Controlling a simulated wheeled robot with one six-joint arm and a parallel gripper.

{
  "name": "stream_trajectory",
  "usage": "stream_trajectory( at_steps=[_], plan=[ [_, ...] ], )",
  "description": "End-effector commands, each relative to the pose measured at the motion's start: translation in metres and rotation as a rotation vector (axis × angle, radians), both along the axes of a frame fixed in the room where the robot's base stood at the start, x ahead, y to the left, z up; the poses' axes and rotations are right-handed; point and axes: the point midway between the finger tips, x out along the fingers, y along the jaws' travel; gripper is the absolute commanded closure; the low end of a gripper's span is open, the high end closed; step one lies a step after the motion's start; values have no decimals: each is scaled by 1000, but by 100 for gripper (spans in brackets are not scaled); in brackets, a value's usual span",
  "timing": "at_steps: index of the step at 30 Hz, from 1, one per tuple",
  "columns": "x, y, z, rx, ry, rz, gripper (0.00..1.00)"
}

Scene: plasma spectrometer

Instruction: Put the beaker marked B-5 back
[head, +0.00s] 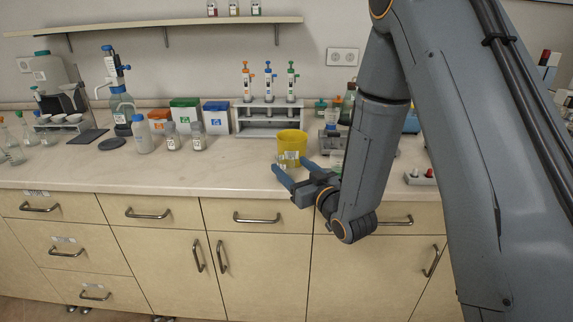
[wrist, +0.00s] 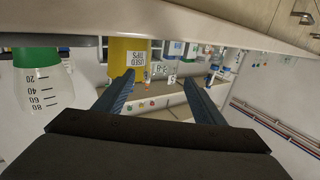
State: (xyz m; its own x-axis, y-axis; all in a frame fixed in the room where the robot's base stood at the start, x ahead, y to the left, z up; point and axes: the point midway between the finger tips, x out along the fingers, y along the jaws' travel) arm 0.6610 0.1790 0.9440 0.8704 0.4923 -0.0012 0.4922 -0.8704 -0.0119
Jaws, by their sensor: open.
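My gripper (head: 293,171) is open and empty. It is low over the counter's front edge, its fingers pointing toward a yellow tub (head: 292,145). In the wrist view, which is upside down, the fingers (wrist: 159,78) are spread with nothing between them. A clear graduated vessel (wrist: 42,88) with green liquid stands to the left of the fingers there, apart from them. I cannot read a B-5 mark on it. In the head view a greenish vessel (head: 337,159) is mostly hidden behind my arm; I cannot tell whether it is the same one.
The yellow tub (wrist: 128,62) is labelled USED TIPS and stands close ahead of the fingers. A pipette rack (head: 270,118) is behind it. Bottles (head: 172,136) and boxes (head: 186,112) stand farther left. The counter (head: 225,174) is clear along its front left.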

Motion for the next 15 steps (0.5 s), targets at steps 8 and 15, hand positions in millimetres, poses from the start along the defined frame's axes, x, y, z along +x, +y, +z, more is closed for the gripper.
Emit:
stream_trajectory(
  at_steps=[8, 15],
  plan=[
    [-47, -28, -1, 0, 1, -3, 37],
    [-66, -38, 0, 1, 1, -1, 37]
  ],
)
